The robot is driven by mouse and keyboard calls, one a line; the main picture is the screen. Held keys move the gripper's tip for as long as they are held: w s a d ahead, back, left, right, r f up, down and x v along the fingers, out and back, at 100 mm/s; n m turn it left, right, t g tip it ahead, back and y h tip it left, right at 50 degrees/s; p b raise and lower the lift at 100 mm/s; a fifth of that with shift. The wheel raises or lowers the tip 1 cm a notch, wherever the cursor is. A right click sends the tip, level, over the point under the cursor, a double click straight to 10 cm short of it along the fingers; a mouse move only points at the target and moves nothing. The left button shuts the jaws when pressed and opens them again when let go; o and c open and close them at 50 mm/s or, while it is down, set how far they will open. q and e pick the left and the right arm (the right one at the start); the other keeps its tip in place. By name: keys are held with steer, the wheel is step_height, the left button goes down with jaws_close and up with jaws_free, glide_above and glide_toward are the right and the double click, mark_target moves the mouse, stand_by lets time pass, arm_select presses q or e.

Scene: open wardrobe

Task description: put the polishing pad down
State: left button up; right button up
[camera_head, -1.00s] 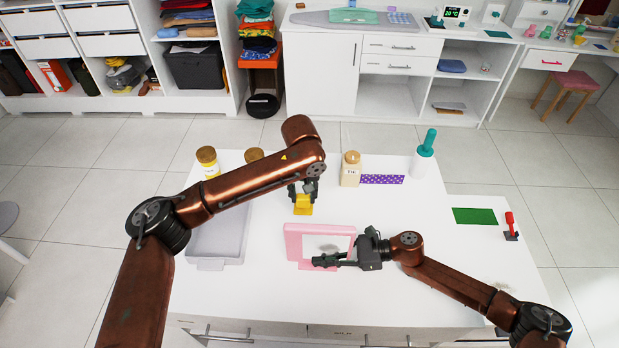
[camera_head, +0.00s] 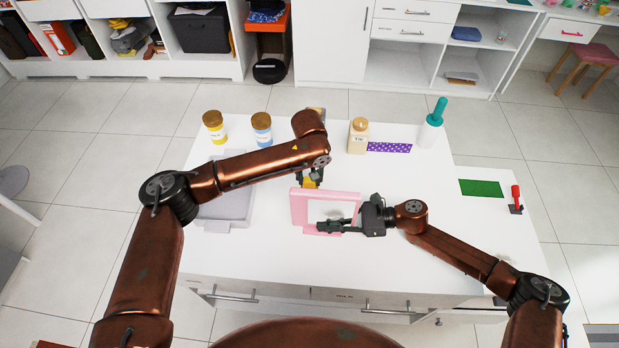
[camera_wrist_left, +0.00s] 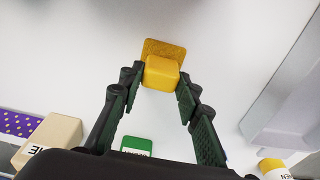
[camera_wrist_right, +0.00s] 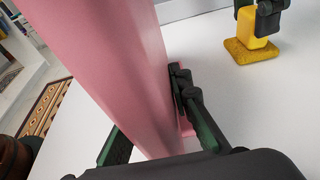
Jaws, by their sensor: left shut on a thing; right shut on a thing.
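The polishing pad is a yellow block on a flat, darker yellow base. In the head view the pad (camera_head: 309,183) is just behind the pink frame, partly hidden. My left gripper (camera_head: 312,178) is shut on its block, and the fingers sit on either side of it in the left wrist view (camera_wrist_left: 161,74). In the right wrist view the pad (camera_wrist_right: 250,50) is upright, base down, at or very near the white tabletop; contact is not certain. My right gripper (camera_head: 325,227) is shut on the pink frame (camera_head: 299,208), which stands upright with a pale panel.
A grey tray (camera_head: 238,205) lies left of the frame. Jars (camera_head: 214,128), a beige bottle (camera_head: 357,138), a purple dotted strip (camera_head: 389,147) and a teal-topped bottle (camera_head: 431,130) line the back. A green mat (camera_head: 481,188) and red-handled tool (camera_head: 516,198) lie right. The front tabletop is clear.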

arm_select(q)
steer(key=o, duration=1.1)
steer(key=shift+o, duration=0.7)
step_height(320, 180, up, 12)
steer(key=s, duration=0.1)
steer(key=shift+s+f, duration=0.15)
steer(key=shift+s, duration=0.05)
steer(key=f, duration=0.3)
steer(key=w+f, duration=0.1)
steer(key=f, duration=0.4)
steer(key=shift+w+d+f, duration=0.15)
steer(key=shift+d+f, duration=0.15)
steer(key=shift+f, duration=0.1)
steer(key=shift+w+a+f, duration=0.1)
steer(key=shift+a+f, duration=0.05)
steer(key=shift+f, duration=1.2)
steer(key=shift+w+a+f, duration=0.1)
steer(key=shift+a+f, duration=0.05)
steer(key=shift+f, duration=1.2)
